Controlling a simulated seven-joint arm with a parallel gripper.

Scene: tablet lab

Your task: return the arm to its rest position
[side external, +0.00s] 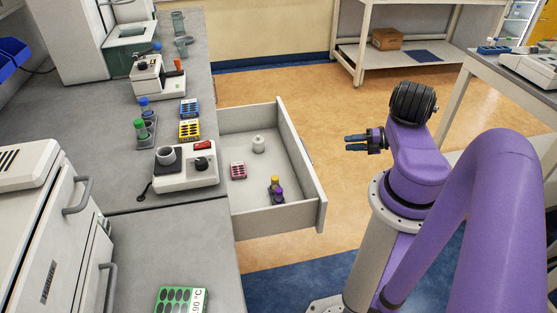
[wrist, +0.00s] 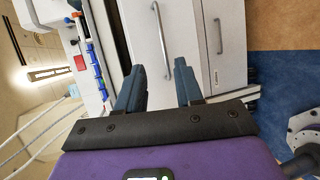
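My gripper (side external: 358,143) is at the end of my purple arm, held in the air to the right of the open drawer, pointing left. In the wrist view its two dark blue fingers (wrist: 160,82) stand apart with nothing between them, so it is open and empty. No object touches it.
The open drawer (side external: 312,178) juts from the bench and holds a white bottle (side external: 258,144), a pink-labelled tray (side external: 238,170) and small capped vials (side external: 276,189). The grey bench (side external: 108,180) carries several devices. A cabinet with handles (wrist: 165,40) shows in the wrist view. Open floor surrounds my gripper.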

